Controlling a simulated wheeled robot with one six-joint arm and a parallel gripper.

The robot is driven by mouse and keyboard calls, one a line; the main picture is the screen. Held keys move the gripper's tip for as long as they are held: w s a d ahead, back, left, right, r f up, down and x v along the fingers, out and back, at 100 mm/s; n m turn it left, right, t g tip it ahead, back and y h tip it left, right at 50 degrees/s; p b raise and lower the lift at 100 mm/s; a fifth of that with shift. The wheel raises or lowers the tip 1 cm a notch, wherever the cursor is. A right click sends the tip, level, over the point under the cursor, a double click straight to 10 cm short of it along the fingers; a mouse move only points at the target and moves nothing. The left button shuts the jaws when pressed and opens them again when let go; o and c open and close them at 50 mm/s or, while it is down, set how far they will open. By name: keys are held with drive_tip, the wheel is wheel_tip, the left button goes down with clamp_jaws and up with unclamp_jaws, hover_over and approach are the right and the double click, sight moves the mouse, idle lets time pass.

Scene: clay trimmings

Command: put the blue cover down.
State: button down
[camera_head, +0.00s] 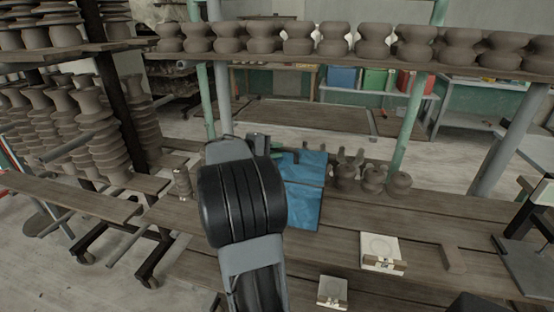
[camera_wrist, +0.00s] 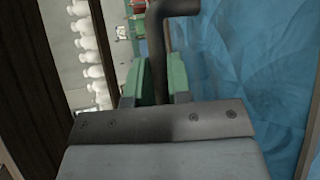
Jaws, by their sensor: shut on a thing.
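The blue cover (camera_head: 305,192) shows in the head view just right of my arm, over the wooden bench. Its left part is hidden behind my arm. In the wrist view its blue surface (camera_wrist: 270,60) fills the right side, close to the camera. My gripper (camera_wrist: 154,88) has green fingertips, shut on a dark bent handle (camera_wrist: 158,45) beside the blue surface. The handle's join to the cover is not clear. My fingertips are hidden behind my arm in the head view. I cannot tell whether the cover touches the bench.
Several brown clay pieces (camera_head: 372,180) stand right of the cover on the plank bench (camera_head: 350,218). Two pale square blocks (camera_head: 380,250) (camera_head: 332,291) lie nearer. A small stacked piece (camera_head: 183,184) stands left of my arm. Pots line a shelf (camera_head: 330,61) above. Green posts (camera_head: 408,125) rise behind.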

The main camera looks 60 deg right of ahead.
sight(286, 158)
drive_tip(key=shift+d+f, duration=0.5)
drive_tip(key=shift+f, duration=1.5)
drive_tip(key=c, duration=1.1)
unclamp_jaws()
drive_tip(key=shift+a+f, duration=0.1)
drive_tip(key=shift+o, duration=0.2)
